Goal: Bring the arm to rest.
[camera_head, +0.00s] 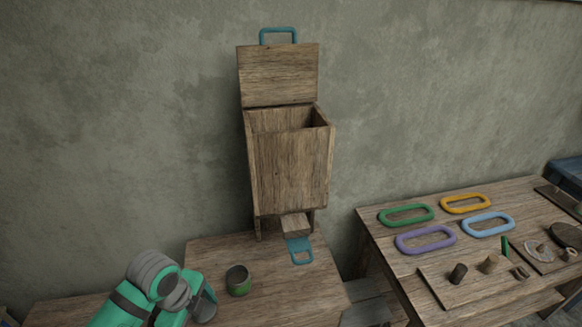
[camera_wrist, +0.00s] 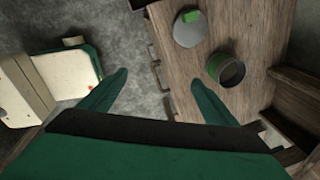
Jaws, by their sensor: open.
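My arm (camera_head: 140,290) reaches in from the lower left of the head view, in green and grey; its fingers do not show clearly there. In the wrist view my gripper (camera_wrist: 160,82) has its two green fingers wide apart with nothing between them. The gap lies over the grey floor by the table's edge. A dark cup with a green band (camera_head: 238,281) stands upright on the wooden table (camera_head: 290,295), apart from the fingers; it also shows in the wrist view (camera_wrist: 226,69). A grey round disc (camera_wrist: 188,34) with a green grip lies near it.
A tall wooden box (camera_head: 290,165) stands at the back against the wall, its lid (camera_head: 278,75) raised. A blue handle (camera_head: 301,252) sticks out below it. A second table (camera_head: 375,222) at the right holds coloured oval rings (camera_head: 426,239) and small wooden parts.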

